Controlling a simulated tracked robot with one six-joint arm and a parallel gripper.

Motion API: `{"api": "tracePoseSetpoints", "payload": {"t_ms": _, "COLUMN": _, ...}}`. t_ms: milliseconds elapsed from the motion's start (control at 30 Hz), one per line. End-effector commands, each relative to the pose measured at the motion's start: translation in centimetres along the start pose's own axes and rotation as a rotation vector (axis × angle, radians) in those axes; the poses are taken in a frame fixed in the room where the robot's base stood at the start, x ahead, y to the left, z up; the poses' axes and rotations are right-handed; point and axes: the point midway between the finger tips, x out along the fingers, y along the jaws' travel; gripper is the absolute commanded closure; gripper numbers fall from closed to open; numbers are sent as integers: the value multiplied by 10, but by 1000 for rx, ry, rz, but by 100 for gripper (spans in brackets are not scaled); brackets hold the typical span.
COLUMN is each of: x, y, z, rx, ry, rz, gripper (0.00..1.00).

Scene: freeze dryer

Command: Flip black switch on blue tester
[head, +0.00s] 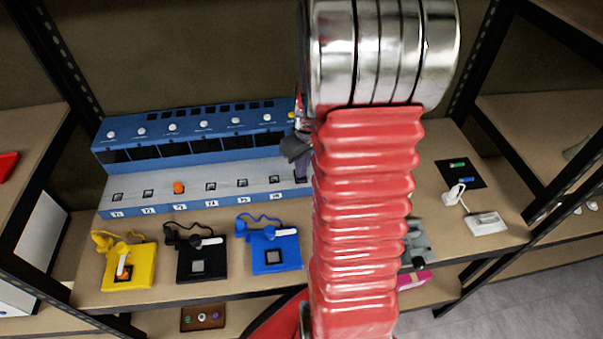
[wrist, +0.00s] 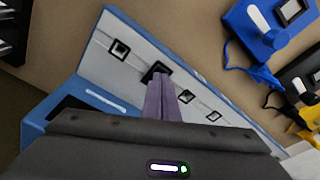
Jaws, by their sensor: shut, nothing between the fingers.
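The large blue tester console (head: 190,150) stands at the back of the bench, with a row of small black square switches on its light front panel. An orange knob (head: 179,187) sits among them. The console also shows in the wrist view (wrist: 60,103). My gripper (head: 302,172) is at the console's right end in the head view. Its purple fingers (wrist: 160,84) are shut together and empty, with their tips over or at a black square switch (wrist: 155,68). Whether they touch it I cannot tell. My red arm hides the area right of the gripper.
Yellow (head: 127,267), black (head: 201,259) and blue (head: 275,251) pads with corded handles lie in front of the console. A white corded device (head: 486,223) and a black mat (head: 461,172) are at right. Dark shelf uprights stand on both sides.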

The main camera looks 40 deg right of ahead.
Motion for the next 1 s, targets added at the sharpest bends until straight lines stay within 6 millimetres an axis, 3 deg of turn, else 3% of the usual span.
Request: {"api": "tracePoseSetpoints", "payload": {"t_ms": 1000, "x": 7, "y": 0, "z": 1, "rx": 0, "ry": 0, "rz": 0, "gripper": 100}}
